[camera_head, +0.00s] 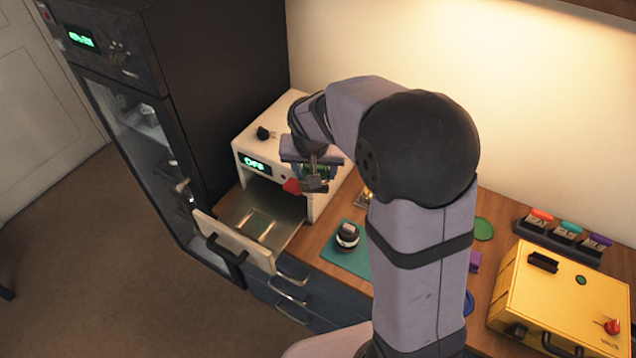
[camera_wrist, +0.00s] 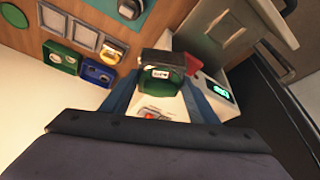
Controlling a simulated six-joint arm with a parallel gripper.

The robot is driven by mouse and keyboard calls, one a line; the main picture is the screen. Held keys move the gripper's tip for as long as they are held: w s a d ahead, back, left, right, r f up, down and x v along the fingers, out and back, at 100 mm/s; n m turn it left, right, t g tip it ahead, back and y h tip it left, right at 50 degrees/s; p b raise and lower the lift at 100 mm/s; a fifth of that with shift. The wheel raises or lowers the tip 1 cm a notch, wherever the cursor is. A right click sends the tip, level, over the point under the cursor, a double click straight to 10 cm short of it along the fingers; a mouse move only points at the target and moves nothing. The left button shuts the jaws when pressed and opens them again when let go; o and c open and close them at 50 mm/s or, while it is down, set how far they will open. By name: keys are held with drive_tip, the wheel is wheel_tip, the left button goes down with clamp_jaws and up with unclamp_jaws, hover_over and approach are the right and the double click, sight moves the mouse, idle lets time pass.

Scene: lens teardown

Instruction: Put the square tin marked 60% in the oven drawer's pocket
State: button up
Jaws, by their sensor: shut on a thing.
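My gripper (camera_head: 315,180) is shut on a green tin with a dark top and a small white label; the tin (camera_wrist: 160,79) shows between the two blue fingers in the wrist view. The label is too small to read surely. The tin is held up in front of the white oven (camera_head: 330,195), near its red knob. The oven drawer (camera_head: 283,238) is pulled out below and left of my gripper, with a pocket (camera_head: 256,226) in its floor. The pocket looks empty. My arm hides part of the counter.
A dark-lidded jar (camera_head: 347,236) stands on a teal mat (camera_head: 345,262) right of the drawer. A yellow box (camera_head: 562,296) and a rack of coloured pieces (camera_head: 560,239) are at the right. A tall black cabinet (camera_head: 225,70) stands left of the oven.

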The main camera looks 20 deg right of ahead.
drive_tip(key=w+a, duration=0.2)
drive_tip(key=w+a+b, duration=0.1)
drive_tip(key=a, duration=0.1)
drive_tip(key=w+a, duration=0.2)
drive_tip(key=shift+w+a+f+b, duration=0.2)
drive_tip(key=shift+w+f+b, duration=0.1)
drive_tip(key=shift+b, duration=0.1)
drive_tip(key=w+a+b, duration=0.1)
drive_tip(key=w+a, duration=0.2)
drive_tip(key=a, duration=0.4)
drive_tip(key=s+a+f+n+y, duration=0.1)
drive_tip(key=f+n+y, duration=0.1)
drive_tip(key=f+n, duration=0.4)
drive_tip(key=s+a+f+n+g+y+b, duration=0.1)
drive_tip(key=a+f+n+y, duration=0.1)
drive_tip(key=f+n, duration=0.4)
drive_tip(key=shift+s+f+n+y, duration=0.15)
drive_tip(key=shift+s+n+y, duration=0.25)
drive_tip(key=shift+n, duration=0.1)
drive_tip(key=shift+a+f, duration=0.1)
drive_tip(key=shift+f, duration=0.1)
drive_tip(key=shift+f+b, duration=1.7)
drive_tip(key=shift+f, duration=0.7)
